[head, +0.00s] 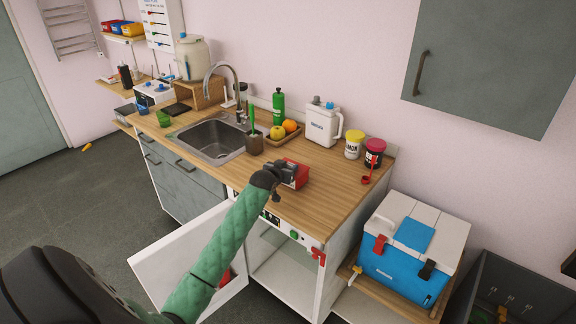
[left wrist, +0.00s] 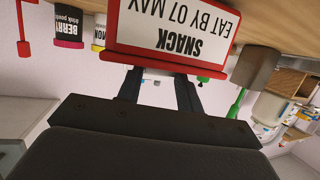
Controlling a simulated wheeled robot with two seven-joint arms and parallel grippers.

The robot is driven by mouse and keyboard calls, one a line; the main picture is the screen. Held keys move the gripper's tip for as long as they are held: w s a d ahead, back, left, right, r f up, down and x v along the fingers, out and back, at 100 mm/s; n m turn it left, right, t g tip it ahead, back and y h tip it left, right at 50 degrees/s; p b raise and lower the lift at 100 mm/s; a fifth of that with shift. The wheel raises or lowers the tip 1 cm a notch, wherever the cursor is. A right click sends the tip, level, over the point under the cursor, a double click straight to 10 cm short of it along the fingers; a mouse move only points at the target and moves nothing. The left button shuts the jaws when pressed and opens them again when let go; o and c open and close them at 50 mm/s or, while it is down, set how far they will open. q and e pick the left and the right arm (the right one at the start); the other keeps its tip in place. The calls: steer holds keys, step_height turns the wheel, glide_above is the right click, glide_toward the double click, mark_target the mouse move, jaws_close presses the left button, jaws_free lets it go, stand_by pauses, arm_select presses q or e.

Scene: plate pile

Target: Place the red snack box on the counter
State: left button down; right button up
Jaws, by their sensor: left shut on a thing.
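The red snack box (head: 300,176) is at the front part of the wooden counter (head: 330,208). In the left wrist view, which looks upside down, the snack box (left wrist: 185,30) shows its white label reading "SNACK EAT BY 07 MAY". My left gripper (head: 284,174) is shut on the snack box, and its two dark fingers (left wrist: 160,85) reach to the box in the left wrist view. The box is at or just above the counter top; I cannot tell whether it touches. My gripper hides part of it in the head view. My right gripper is not in view.
A brown cup (head: 254,143), a tray with fruit (head: 291,128), a white jug (head: 322,124) and two jars (head: 374,152) stand around the box. A cabinet door (head: 185,258) hangs open below. The front right counter is clear.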

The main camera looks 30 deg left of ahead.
arm_select(q)
steer(key=shift+f, duration=0.2)
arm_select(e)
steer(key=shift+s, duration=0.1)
arm_select(q)
steer(key=c, duration=0.9)
jaws_free()
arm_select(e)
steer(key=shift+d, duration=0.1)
arm_select(q)
steer(key=shift+s+d, duration=0.1)
steer(key=shift+s, duration=0.15)
steer(key=b+v, duration=0.2)
steer(key=v, duration=0.2)
steer(key=shift+s+f, duration=0.1)
steer(key=shift+r+b+v, duration=0.2)
steer(key=shift+b+v, duration=0.9)
steer(key=shift+v, duration=2.6)
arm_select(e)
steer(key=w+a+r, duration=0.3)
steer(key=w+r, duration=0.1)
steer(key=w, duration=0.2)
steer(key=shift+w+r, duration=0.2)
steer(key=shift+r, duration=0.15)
